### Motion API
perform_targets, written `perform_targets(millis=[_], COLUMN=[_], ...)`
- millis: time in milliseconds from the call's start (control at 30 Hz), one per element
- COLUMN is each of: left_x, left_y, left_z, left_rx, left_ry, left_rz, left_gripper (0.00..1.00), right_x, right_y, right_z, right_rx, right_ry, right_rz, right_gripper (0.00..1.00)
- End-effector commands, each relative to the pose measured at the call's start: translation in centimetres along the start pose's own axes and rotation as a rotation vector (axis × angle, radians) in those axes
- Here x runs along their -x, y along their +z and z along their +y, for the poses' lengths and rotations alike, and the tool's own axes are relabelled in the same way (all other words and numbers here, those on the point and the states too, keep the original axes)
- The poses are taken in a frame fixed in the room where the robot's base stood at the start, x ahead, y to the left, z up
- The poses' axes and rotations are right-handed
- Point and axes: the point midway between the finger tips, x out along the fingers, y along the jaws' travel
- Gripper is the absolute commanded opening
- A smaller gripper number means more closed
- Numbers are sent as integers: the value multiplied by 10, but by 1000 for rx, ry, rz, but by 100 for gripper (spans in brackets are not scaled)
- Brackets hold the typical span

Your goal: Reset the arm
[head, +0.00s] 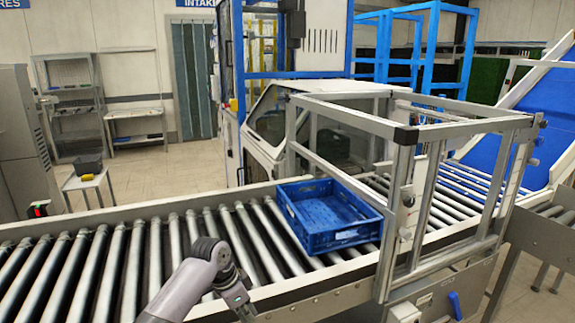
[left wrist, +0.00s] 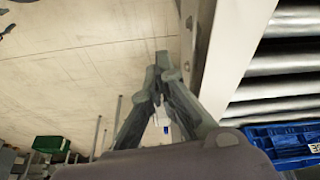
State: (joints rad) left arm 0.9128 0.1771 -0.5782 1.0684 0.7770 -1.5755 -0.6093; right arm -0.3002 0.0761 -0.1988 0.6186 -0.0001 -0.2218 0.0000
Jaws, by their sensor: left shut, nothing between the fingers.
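My left arm comes into the head view from the bottom, in front of the roller conveyor (head: 110,270), and bends downward near the conveyor's front edge. My left gripper (head: 243,306) is partly cut off by the bottom edge there. In the left wrist view its fingers (left wrist: 163,68) come together with nothing between them, pointing over the floor beside the conveyor's side rail (left wrist: 222,60). A blue crate (head: 330,239) sits on the rollers to the right of the gripper, well apart from it. Its edge also shows in the left wrist view (left wrist: 285,145). My right gripper is not seen.
A metal frame (head: 402,200) stands over the conveyor just right of the crate. A white machine (head: 262,150) with blue posts stands behind. A blue inclined belt (head: 545,95) rises at the right. The rollers left of the crate are empty.

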Motion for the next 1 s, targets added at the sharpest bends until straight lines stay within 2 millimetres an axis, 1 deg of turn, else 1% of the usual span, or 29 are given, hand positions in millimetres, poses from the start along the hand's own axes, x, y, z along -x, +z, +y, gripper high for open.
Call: perform_targets(millis=[33,100,167,267,300,367,400,467,500,567,600,667,700,767,800,867,900,967,1000], left_x=[-14,-34,-52,-87,-104,-131,-151,-184,-205,-234,-252,-277,-292,-312,-324,-339,-348,-359,-364], left_y=[7,18,29,52,63,84,100,130,150,182,204,237,259,292,314,347,368,400,421], left_z=[1,2,2,6,8,14,20,32,41,58,70,91,106,131,149,178,198,230,252], left_rx=[26,70,108,182,215,269,309,373,415,473,508,556,585,625,648,679,699,724,740], left_ry=[3,-2,-7,-18,-23,-34,-41,-56,-68,-87,-99,-117,-129,-146,-155,-170,-178,-189,-195], left_rz=[0,2,2,2,-1,-5,-11,-21,-29,-40,-52,-66,-78,-94,-106,-122,-133,-149,-159], left_gripper=[0,0,0,0,0,0,0,0,0,0,0,0,0,0,0,0,0,0,0], right_x=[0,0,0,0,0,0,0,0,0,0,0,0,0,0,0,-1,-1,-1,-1], right_y=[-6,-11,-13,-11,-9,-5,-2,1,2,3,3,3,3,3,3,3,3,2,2], right_z=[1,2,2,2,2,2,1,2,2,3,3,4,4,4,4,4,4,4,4], right_rx=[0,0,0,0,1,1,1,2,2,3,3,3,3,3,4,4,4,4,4], right_ry=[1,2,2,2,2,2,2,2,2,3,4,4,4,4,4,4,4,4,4], right_rz=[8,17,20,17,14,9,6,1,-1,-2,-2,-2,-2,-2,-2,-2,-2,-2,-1], right_gripper=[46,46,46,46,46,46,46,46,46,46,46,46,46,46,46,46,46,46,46])
